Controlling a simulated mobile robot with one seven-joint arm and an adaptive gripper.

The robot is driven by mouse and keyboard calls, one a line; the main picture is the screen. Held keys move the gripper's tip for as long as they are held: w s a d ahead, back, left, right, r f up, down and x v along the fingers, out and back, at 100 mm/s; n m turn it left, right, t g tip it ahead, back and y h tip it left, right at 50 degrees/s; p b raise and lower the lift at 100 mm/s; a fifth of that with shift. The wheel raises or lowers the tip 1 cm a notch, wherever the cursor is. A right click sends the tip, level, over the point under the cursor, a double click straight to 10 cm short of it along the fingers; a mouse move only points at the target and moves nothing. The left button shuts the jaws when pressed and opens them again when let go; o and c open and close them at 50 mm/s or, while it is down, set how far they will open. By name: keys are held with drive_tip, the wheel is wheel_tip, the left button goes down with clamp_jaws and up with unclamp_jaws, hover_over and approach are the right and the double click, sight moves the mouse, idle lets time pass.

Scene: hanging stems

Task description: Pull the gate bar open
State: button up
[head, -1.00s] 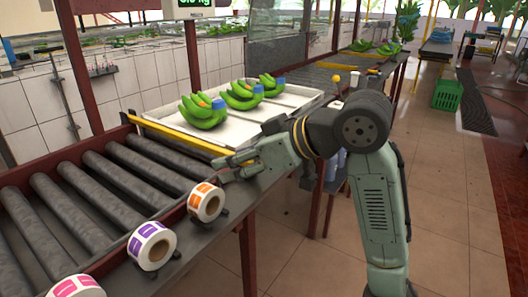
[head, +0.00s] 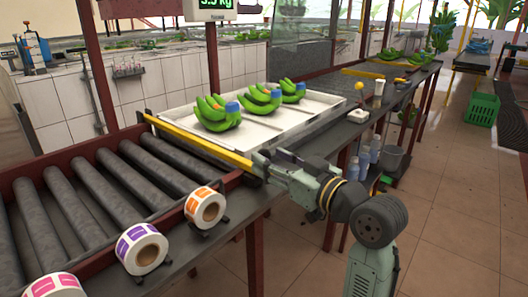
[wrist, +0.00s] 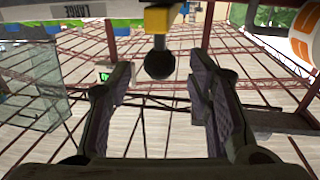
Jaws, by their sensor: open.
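The gate bar (head: 196,139) is a long yellow bar lying across the end of the roller conveyor, in front of the white tray. Its near end reaches my gripper (head: 262,166) in the head view. In the wrist view the yellow end of the bar (wrist: 160,20) carries a round black knob (wrist: 159,62). The knob shows between the two open fingers, close to their tips. I cannot tell whether either finger touches it. My gripper is open and holds nothing. In the head view my fingers partly hide the bar's near end.
Label rolls stand along the conveyor's near edge; the orange one (head: 206,207) is closest to my gripper. The white tray (head: 318,101) beyond the bar holds green banana bunches (head: 217,113). A scale display (head: 210,8) hangs above. Open floor lies at the right.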

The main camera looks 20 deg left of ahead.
sight(269, 157)
drive_tip(key=shift+x, duration=1.7)
clamp_jaws()
